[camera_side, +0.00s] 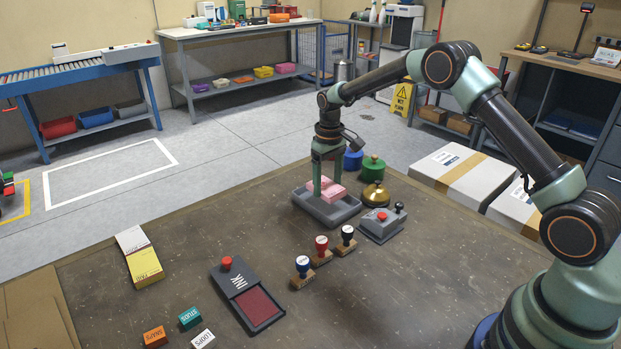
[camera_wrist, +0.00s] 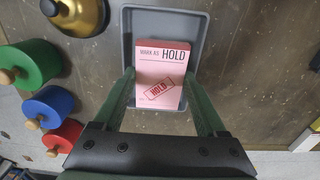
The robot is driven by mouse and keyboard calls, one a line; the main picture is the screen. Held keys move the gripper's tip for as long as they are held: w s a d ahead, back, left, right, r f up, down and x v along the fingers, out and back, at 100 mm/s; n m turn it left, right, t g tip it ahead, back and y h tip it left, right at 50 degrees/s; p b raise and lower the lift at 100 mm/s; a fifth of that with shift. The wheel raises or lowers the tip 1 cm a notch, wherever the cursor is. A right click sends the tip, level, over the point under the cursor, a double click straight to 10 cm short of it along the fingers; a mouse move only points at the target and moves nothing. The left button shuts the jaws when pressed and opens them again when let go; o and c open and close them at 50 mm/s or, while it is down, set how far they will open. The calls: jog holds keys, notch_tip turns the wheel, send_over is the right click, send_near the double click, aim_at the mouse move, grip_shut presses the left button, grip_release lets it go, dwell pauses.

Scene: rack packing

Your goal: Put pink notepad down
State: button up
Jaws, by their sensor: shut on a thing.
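The pink notepad (camera_wrist: 160,72) reads "MARK AS HOLD" and has a red HOLD stamp mark. My gripper (camera_side: 322,186) is shut on it, with one green finger on each side, as the wrist view shows (camera_wrist: 160,88). The notepad is in or just over a grey tray (camera_side: 338,217); in the side view it shows as a pink block (camera_side: 334,191) around the fingers. The tray's rim frames the notepad in the wrist view (camera_wrist: 202,30). I cannot tell whether the notepad touches the tray floor.
Green (camera_side: 373,166) and blue (camera_side: 353,158) round containers and a gold bell (camera_side: 375,194) stand close behind and right of the tray. A grey box with a red button (camera_side: 382,223) is at right. Stamps (camera_side: 322,250), an ink pad (camera_side: 246,295) and a yellow-white pad (camera_side: 140,258) lie nearer.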

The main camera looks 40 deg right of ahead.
aim_at(328, 187)
jog(key=shift+f, duration=1.9)
jog(key=shift+f, duration=0.2)
jog(key=o, duration=1.1)
jog(key=shift+o, duration=0.2)
